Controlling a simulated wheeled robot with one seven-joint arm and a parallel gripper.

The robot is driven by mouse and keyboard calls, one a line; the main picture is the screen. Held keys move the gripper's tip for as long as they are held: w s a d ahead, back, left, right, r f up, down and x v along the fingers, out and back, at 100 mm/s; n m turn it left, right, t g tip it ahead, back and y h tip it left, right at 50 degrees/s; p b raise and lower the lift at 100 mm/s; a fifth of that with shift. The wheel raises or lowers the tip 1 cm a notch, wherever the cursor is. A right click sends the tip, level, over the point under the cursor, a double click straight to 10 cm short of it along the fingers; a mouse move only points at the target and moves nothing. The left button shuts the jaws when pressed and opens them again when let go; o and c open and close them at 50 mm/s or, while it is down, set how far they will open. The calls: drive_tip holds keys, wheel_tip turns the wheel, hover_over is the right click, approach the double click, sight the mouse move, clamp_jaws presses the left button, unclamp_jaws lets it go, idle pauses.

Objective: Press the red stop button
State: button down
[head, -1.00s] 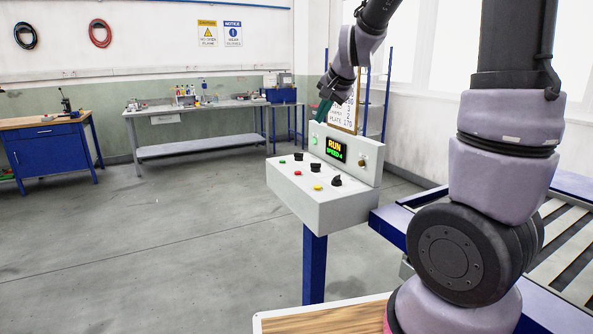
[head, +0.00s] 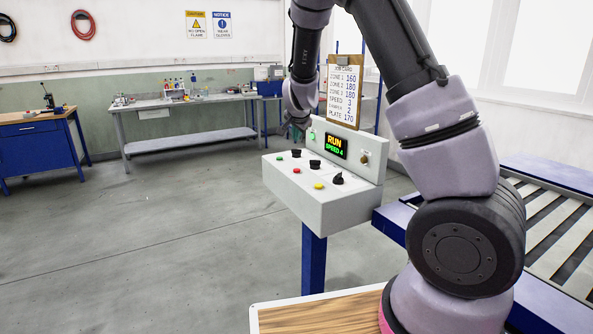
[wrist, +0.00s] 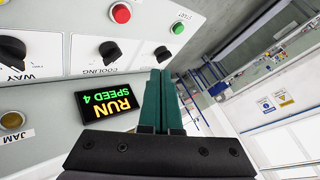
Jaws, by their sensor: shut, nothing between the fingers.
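The red stop button (head: 296,170) is a small round cap on the sloped top of a white control box (head: 318,210), between the green start button (head: 280,158) and a yellow button (head: 318,186). In the wrist view, which is upside down, the red button (wrist: 121,13) is near the top edge and the green button (wrist: 178,28) is right of it. My gripper (wrist: 160,73) has its teal fingers shut and empty, pointing toward the button panel, apart from the red button. In the head view it is at the upright panel's left end; its fingertips cannot be made out.
Black knobs (head: 315,165) stand in a row beside the buttons. The upright panel carries a lit display (head: 336,146) reading RUN, SPEED 4. A job card (head: 342,90) stands behind it. A roller conveyor (head: 560,225) is at right. The floor at left is clear.

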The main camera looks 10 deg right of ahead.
sight(296, 171)
drive_tip(key=shift+f, duration=4.4)
drive_tip(key=shift+f, duration=0.15)
drive_tip(key=shift+f, duration=0.25)
drive_tip(key=shift+f, duration=0.5)
drive_tip(key=shift+r, duration=0.9)
drive_tip(key=shift+r, duration=2.55)
